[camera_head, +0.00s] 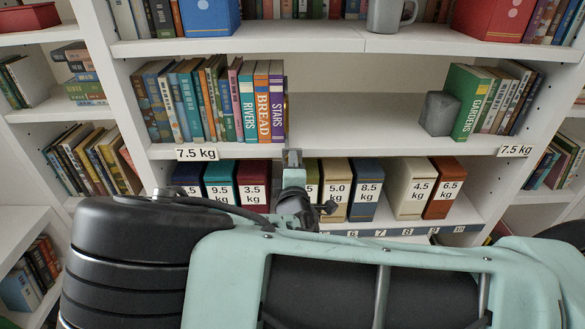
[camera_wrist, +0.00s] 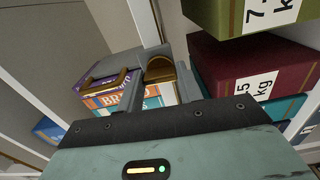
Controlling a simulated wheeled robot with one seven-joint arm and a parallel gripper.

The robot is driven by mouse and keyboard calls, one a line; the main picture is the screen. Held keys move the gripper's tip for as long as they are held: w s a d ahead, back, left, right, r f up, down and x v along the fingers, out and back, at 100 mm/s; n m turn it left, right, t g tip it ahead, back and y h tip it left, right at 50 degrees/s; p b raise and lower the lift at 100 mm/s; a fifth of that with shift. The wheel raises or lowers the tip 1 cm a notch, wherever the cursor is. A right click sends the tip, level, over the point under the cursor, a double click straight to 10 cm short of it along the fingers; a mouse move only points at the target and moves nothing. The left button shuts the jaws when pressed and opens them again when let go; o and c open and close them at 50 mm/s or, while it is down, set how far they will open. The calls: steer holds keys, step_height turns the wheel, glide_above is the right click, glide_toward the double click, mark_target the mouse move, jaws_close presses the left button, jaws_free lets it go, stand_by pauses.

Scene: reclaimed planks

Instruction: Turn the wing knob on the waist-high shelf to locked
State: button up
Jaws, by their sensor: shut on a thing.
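My gripper (camera_head: 293,160) is at the front edge of the waist-high shelf (camera_head: 360,140), just right of and below the purple STARS book. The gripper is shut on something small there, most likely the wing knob.
Books (camera_head: 262,100) stand directly left of my gripper. A grey block (camera_head: 439,113) and more books (camera_head: 490,100) are at the right, with bare shelf between. Weight-labelled boxes (camera_head: 338,187) fill the shelf below. A grey mug (camera_head: 388,14) stands above.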

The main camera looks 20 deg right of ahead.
steer(key=shift+n, duration=0.4)
steer(key=o, duration=1)
steer(key=shift+s, duration=0.1)
